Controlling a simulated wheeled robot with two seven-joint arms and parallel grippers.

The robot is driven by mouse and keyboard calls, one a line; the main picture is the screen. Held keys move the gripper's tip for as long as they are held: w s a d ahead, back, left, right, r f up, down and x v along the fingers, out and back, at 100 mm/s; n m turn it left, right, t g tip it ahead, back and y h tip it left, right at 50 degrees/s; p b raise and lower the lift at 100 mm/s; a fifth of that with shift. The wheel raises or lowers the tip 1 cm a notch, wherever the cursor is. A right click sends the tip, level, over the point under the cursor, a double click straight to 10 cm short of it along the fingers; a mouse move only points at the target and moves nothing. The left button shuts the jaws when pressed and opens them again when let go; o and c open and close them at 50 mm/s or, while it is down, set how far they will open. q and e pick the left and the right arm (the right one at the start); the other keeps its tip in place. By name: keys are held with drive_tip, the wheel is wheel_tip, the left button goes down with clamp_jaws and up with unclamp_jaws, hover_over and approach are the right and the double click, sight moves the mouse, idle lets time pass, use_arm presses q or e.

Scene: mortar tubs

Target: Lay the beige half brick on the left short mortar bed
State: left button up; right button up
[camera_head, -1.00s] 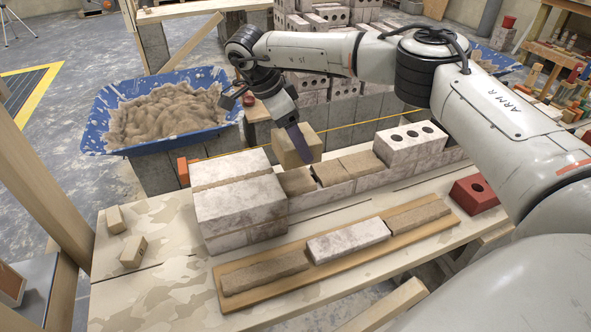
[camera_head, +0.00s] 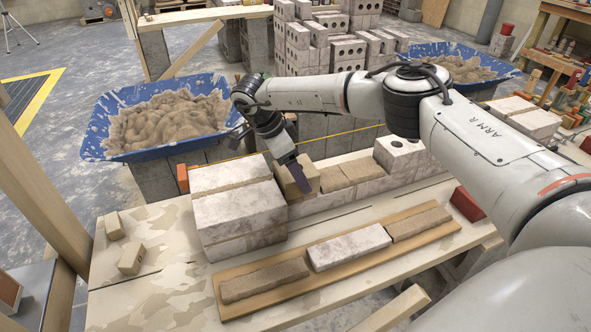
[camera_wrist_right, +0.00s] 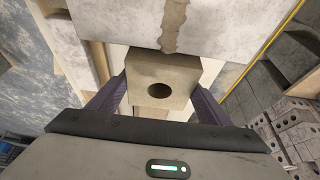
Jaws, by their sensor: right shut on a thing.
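The beige half brick (camera_head: 304,176) is in my right gripper (camera_head: 299,182), in the gap between the big white block (camera_head: 238,208) and the mortar beds on the low white course. In the right wrist view the half brick (camera_wrist_right: 185,72), with one round hole, sits between both fingers of the gripper (camera_wrist_right: 158,88), close to the white block with a mortar seam (camera_wrist_right: 172,25). The left short mortar bed is hidden under the brick and fingers; I cannot tell whether the brick touches it. Two tan mortar beds (camera_head: 335,178) show to its right. My left gripper is not in view.
A white brick with holes (camera_head: 400,153) stands at the course's right end. A taut yellow string (camera_head: 340,133) runs behind the wall. In front lies a wooden board (camera_head: 240,311) with several long slabs. Two small beige blocks (camera_head: 132,256) lie at left. A blue mortar tub (camera_head: 100,130) stands behind.

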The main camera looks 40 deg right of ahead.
drive_tip(key=o, duration=1.8)
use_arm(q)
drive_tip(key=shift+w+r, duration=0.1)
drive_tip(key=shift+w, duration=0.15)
use_arm(e)
drive_tip(key=shift+o, duration=0.6)
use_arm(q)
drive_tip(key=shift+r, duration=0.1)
use_arm(e)
drive_tip(key=shift+a+r, duration=0.1)
drive_tip(key=shift+r, duration=0.2)
drive_tip(key=v, duration=1)
drive_tip(key=shift+a+r, duration=0.15)
drive_tip(key=shift+r, duration=0.05)
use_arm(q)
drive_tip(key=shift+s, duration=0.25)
use_arm(e)
drive_tip(key=shift+a+r, duration=0.2)
drive_tip(key=shift+r, duration=0.3)
